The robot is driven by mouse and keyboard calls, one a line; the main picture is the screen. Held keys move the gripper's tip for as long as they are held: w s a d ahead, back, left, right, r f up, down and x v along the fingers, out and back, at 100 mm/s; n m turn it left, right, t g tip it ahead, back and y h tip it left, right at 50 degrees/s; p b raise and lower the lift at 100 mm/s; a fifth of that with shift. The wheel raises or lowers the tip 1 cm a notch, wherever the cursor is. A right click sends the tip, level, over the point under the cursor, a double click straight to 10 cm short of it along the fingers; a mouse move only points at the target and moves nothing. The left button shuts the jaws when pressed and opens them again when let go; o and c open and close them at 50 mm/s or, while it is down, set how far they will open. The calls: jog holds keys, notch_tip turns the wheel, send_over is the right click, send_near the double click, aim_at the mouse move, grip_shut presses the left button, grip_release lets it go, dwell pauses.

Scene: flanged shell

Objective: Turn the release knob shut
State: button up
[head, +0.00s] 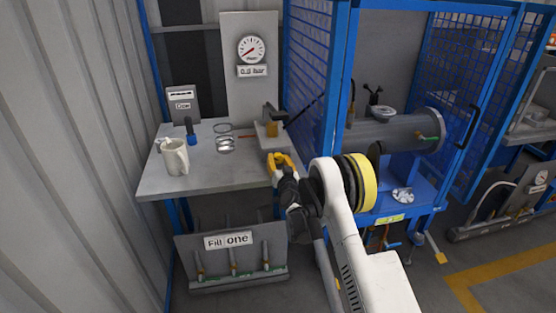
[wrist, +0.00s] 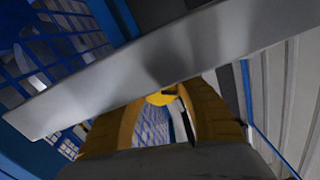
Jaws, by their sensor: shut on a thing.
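My gripper (head: 281,161), with yellow fingers, is at the right front edge of the grey worktable (head: 205,180). In the wrist view the fingers (wrist: 168,100) are closed around a small round yellow piece (wrist: 160,98), which looks like the release knob. It sits just below the grey edge (wrist: 150,65) that crosses the picture. Most of the knob is hidden by the fingers, so its turn angle cannot be told. A gauge (head: 251,50) on the upright panel has a label (head: 252,71) reading 0.0 bar.
On the table are a cream mug (head: 174,157), a blue-based tool (head: 191,132), metal rings (head: 225,145) and a bracket fixture (head: 269,130). A blue mesh cage (head: 308,75) with a grey cylinder (head: 395,135) stands to the right.

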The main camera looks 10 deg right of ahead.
dwell(0.3)
jog(key=o, duration=1.2)
jog(key=s, duration=0.7)
jog(key=shift+s, duration=0.25)
